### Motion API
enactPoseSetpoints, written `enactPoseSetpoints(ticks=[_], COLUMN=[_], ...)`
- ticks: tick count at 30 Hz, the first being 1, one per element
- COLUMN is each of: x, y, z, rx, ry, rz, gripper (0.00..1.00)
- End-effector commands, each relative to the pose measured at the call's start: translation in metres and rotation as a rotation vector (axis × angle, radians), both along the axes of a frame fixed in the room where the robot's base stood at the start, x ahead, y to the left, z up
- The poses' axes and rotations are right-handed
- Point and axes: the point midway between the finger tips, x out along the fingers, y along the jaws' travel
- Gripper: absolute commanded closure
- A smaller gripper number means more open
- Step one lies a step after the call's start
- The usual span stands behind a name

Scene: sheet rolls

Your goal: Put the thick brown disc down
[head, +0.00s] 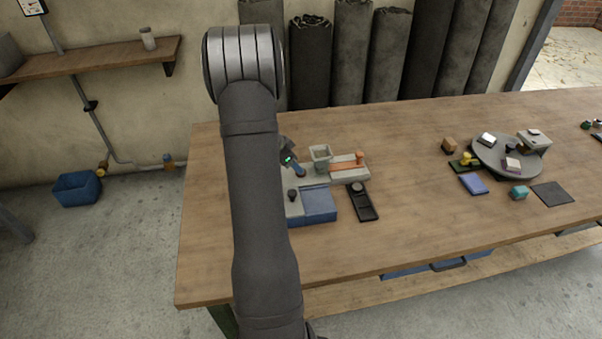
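My gripper (298,171) seems to show only in part, as a small dark and blue piece with a green light beside my arm. It is over the grey and blue fixture. Its fingers are too small and hidden to tell whether they are open or hold anything.
A round grey stand (488,158) with small blocks is at right. The table's middle is clear.

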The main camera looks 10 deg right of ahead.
Motion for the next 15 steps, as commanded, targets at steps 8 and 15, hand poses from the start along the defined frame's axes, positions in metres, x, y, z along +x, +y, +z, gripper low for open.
enactPoseSetpoints(ticks=[8, 15], x=[0.007, 0.011], y=[-0.012, -0.022], z=[-0.028, -0.047], rx=[0.0, 0.0], ry=[0.003, 0.001], rz=[-0.001, 0.0], gripper=[0.42, 0.42])
